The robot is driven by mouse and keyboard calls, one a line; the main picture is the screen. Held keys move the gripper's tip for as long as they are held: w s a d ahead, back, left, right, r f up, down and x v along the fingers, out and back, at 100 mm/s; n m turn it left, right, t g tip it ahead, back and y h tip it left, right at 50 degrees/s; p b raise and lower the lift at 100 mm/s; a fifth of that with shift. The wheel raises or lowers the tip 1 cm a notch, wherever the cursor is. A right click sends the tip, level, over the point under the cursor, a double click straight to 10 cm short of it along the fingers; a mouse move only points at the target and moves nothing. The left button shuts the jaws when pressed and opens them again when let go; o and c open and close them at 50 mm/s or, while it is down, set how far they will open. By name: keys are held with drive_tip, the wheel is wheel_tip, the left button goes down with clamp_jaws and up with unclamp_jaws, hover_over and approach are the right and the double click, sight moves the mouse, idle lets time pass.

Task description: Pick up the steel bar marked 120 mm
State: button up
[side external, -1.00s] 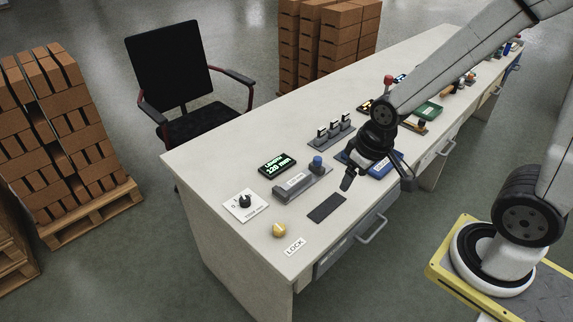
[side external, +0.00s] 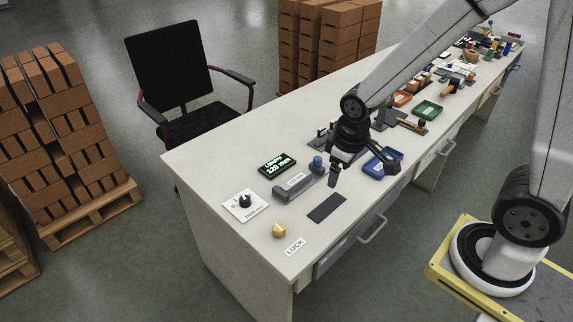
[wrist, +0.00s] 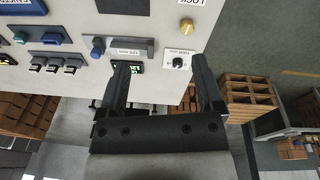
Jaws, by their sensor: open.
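A long grey steel bar-like block (side external: 292,188) with a pale label lies on the bench, beside a blue knob (side external: 318,161). It also shows in the wrist view (wrist: 146,46), beyond my fingers, where its small label seems to end in "mm"; I cannot read the number surely. A black display (side external: 279,163) behind it reads "LENGTH 120 mm". My gripper (side external: 360,168) is open and empty above the bench, to the right of the block. In the wrist view my gripper (wrist: 160,66) has its fingers wide apart, one covering part of the display.
A rack of small upright pieces (wrist: 55,56), a blue tray (side external: 377,168) and a green tray (side external: 428,110) lie farther along. A dial plate (side external: 240,210), dark pad (side external: 327,207) and yellow knob (side external: 279,230) are near. A chair (side external: 172,65) stands behind.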

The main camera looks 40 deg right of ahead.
drive_tip(key=w+f+n+g+h, duration=0.2)
drive_tip(key=w+f+n, duration=0.2)
drive_tip(key=w, duration=0.4)
drive_tip(key=n+h, duration=1)
drive_tip(key=n, duration=0.1)
approach(291, 183)
drive_tip(key=shift+s+d, duration=0.35)
drive_tip(key=shift+d, duration=0.05)
drive_tip(key=shift+w+a+f+n+h, duration=0.1)
drive_tip(key=shift+w+f+n+h, duration=0.05)
drive_tip(key=shift+f+n+h, duration=0.35)
drive_tip(key=shift+x, duration=1.35)
drive_tip(key=shift+x, duration=2.6)
drive_tip(key=shift+w, duration=0.15)
